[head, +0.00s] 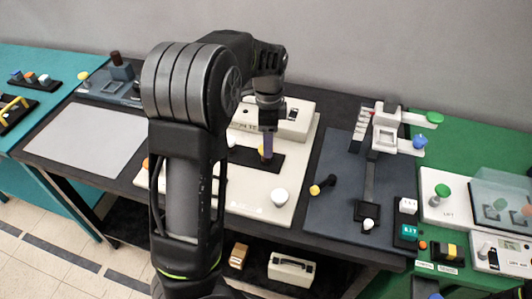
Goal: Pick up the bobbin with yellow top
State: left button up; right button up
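My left arm fills the middle of the head view. Its gripper (267,150) points down over a black patch on the cream panel (240,205). The fingers look narrow and close together, but whether they are shut or hold something is unclear. Other yellow tops show: a round knob (83,76) at the far left and a knob (315,190) on a black lever at right.
A grey plate (85,137) lies on the dark table at left. A blue-grey board (340,210) carries a winding fixture (388,130). A white knob (280,196) stands on the panel's front. A green table (455,205) with a clear cover stands right.

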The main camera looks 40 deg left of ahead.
aim_at(263, 161)
pick_arm(q)
notch_tip(263, 161, down, 4)
jog(key=shift+f+p, duration=0.15)
jog(key=shift+p, duration=0.15)
dwell(0.4)
grip_shut()
dwell(0.5)
